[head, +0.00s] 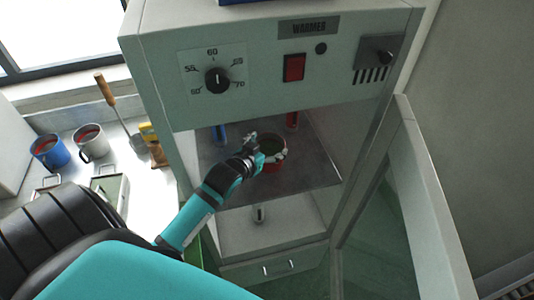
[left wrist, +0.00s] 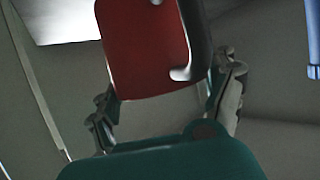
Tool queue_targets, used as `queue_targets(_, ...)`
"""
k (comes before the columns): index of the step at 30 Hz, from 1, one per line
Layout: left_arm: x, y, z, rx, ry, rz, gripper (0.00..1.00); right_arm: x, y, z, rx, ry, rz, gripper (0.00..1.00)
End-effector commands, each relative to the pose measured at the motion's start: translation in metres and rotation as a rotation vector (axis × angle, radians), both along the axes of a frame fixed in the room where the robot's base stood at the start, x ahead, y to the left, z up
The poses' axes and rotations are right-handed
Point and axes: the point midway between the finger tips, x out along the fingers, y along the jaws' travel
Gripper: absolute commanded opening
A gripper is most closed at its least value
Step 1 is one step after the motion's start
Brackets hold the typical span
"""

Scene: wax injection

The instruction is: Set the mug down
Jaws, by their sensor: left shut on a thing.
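A red mug (head: 274,187) with a dark opening stands or hangs at the upper shelf (head: 310,170) inside the warmer (head: 270,60). My left gripper (head: 268,158) reaches into the warmer from the left and is shut on the mug. In the left wrist view the red mug (left wrist: 143,50) fills the upper middle, with its handle on the right, and the left gripper's fingers (left wrist: 168,98) lie on either side of it. I cannot tell whether the mug's base touches the shelf. My right gripper is not in view.
The warmer's glass door (head: 420,190) is open to the right. A blue item (head: 219,134) and another red item (head: 292,119) stand further back on the shelf.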

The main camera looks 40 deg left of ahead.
Motion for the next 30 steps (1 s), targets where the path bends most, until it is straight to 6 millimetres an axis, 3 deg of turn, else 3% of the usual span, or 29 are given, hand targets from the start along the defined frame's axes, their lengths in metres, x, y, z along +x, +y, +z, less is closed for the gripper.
queue_targets(7,0.000,0.000,-0.031,0.001,-0.001,0.000,0.30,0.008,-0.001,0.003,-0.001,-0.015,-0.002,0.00)
queue_targets(20,0.000,0.000,-0.037,0.001,-0.003,0.000,0.30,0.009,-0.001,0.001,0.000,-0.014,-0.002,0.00)
queue_targets(21,-0.001,0.000,-0.038,0.001,0.001,0.000,0.88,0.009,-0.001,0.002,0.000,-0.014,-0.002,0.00)
queue_targets(24,-0.001,0.000,-0.038,0.001,0.002,0.000,1.00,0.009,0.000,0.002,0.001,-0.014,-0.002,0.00)
queue_targets(30,-0.001,0.000,-0.038,0.001,0.002,0.000,1.00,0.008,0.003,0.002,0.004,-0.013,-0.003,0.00)
